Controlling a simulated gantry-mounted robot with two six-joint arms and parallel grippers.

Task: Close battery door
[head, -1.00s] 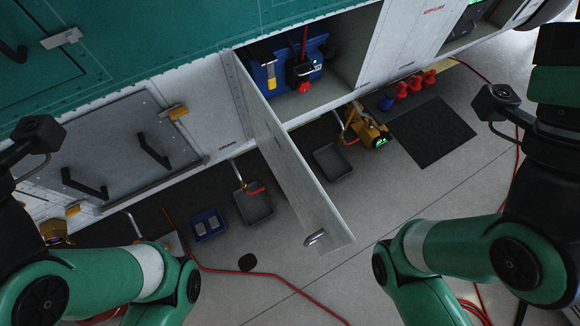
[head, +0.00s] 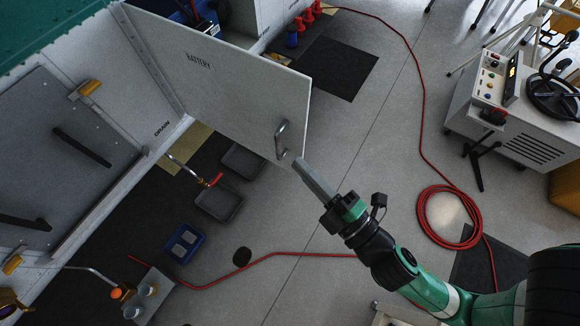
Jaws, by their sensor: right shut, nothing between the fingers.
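The battery door (head: 225,75), a pale grey panel marked "BATTERY", stands swung open from the helicopter's side. It is hinged on its left side and hides most of the bay behind it. Its metal handle (head: 280,138) is near the free lower right corner. My right gripper (head: 300,165) is shut and empty, with its tips right beside the handle; I cannot tell whether they touch it. The right arm reaches in from the lower right. My left gripper is out of view.
A closed grey panel with black handles (head: 75,150) is on the left. Drip trays (head: 218,200) and a blue tray (head: 183,243) lie on the floor below. A red hose (head: 425,130) runs to a coil at right. A ground cart (head: 510,110) stands at upper right.

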